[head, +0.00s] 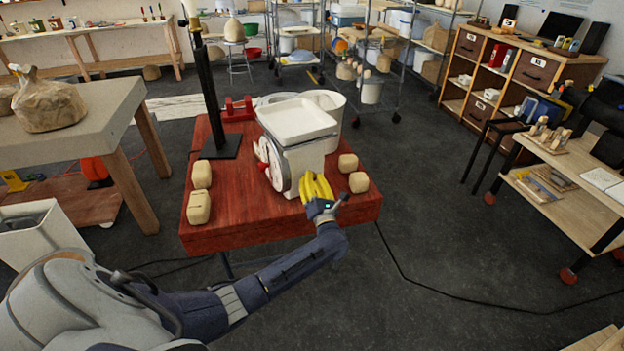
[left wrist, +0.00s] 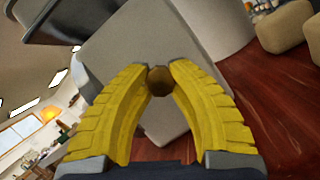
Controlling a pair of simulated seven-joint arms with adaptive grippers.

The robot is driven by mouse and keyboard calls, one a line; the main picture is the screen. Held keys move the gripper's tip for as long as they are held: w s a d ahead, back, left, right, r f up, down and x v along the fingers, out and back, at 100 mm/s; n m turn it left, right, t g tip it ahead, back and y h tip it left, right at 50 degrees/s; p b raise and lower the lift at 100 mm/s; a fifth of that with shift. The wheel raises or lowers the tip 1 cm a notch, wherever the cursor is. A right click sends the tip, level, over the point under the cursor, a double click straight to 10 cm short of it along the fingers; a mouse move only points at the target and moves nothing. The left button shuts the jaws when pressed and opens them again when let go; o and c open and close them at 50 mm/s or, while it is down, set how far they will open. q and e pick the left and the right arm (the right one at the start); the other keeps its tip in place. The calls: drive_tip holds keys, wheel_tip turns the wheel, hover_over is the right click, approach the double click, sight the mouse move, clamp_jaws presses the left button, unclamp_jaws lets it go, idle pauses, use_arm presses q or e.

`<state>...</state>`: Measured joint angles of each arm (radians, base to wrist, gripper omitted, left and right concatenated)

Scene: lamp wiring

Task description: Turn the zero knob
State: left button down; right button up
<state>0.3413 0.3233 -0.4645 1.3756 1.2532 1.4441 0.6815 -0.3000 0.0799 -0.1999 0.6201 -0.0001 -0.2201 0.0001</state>
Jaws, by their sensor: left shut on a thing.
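A kitchen-type scale with a white tray (head: 298,120) and a round dial (head: 275,166) stands on the red wooden table (head: 235,210). My left gripper (head: 316,186), with ribbed yellow fingers, is at the scale's near right side. In the left wrist view the small round brown zero knob (left wrist: 159,82) sits on the scale's grey body (left wrist: 150,45), between the fingertips (left wrist: 160,75). The fingers are closed in on the knob. In the head view the knob is hidden by the fingers. My right gripper is not in view.
Tan rounded blocks stand beside the scale, at the left (head: 199,206) and right (head: 358,182). A white round container (head: 327,102) is behind it. A black stand (head: 212,100) rises at the back left. The table's front edge is clear.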

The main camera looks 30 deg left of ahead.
use_arm(q)
drive_tip(key=m+h, duration=0.1)
drive_tip(key=m, duration=0.1)
drive_tip(key=m+h, duration=0.1)
drive_tip(key=m, duration=0.2)
drive_tip(key=m+h, duration=0.1)
drive_tip(key=m, duration=0.1)
drive_tip(key=shift+r+m, duration=0.3)
drive_tip(key=m+h, duration=0.1)
drive_tip(key=m, duration=0.1)
drive_tip(key=shift+m, duration=0.3)
drive_tip(key=shift+m+g+h, duration=0.4)
drive_tip(key=shift+m+h, duration=0.1)
drive_tip(key=shift+m, duration=1.2)
drive_tip(key=c, duration=1.1)
unclamp_jaws()
drive_tip(key=shift+d+f, duration=0.1)
drive_tip(key=shift+f, duration=0.05)
drive_tip(key=shift+o, duration=0.2)
drive_tip(key=v, duration=1.2)
drive_tip(key=shift+r, duration=0.25)
